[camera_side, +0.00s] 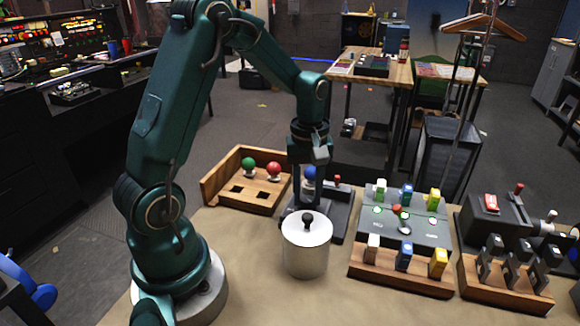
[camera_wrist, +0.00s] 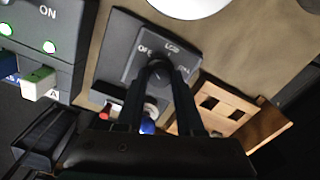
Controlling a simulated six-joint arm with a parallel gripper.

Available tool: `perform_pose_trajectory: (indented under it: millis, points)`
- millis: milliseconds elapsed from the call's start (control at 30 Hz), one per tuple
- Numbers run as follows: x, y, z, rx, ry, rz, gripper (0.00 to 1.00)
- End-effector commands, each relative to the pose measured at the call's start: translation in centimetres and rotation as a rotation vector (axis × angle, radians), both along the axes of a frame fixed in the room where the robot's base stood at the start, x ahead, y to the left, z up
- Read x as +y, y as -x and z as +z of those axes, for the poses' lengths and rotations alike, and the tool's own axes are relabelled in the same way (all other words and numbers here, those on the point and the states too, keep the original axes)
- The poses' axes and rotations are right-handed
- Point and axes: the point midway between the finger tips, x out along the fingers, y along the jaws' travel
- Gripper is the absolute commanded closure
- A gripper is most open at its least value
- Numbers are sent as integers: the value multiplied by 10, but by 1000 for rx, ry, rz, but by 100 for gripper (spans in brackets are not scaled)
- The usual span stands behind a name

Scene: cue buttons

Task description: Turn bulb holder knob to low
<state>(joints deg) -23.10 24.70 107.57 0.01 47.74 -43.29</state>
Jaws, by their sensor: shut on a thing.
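The bulb holder is a dark box (camera_side: 338,222) behind the silver pot in the side view. Its face plate (camera_wrist: 128,47) in the wrist view carries a dial marked OFF and LOW, with a third, blurred mark at the right. My gripper (camera_wrist: 162,70) is shut on the dark round knob (camera_wrist: 159,64) at the middle of this dial. The fingers cover part of the knob, and I cannot tell which mark it points to. A blue bulb (camera_side: 309,174) sits on the holder; it also shows between my fingers in the wrist view (camera_wrist: 147,126).
A silver lidded pot (camera_side: 305,255) stands just in front of the holder. A wooden tray (camera_side: 225,187) with a green bulb (camera_side: 249,163) and a red bulb (camera_side: 273,169) is at the left. A button panel (camera_side: 405,228) with coloured blocks stands close at the right.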

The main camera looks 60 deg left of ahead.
Motion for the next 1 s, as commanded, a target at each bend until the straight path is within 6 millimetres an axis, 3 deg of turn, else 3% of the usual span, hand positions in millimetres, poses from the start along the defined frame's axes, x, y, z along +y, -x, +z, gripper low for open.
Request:
perform_pose_trajectory:
  millis: [367,1000]
  points:
    - [1,0,1,0,0,-118,100]
    - [1,-1,1,-1,-2,-690,100]
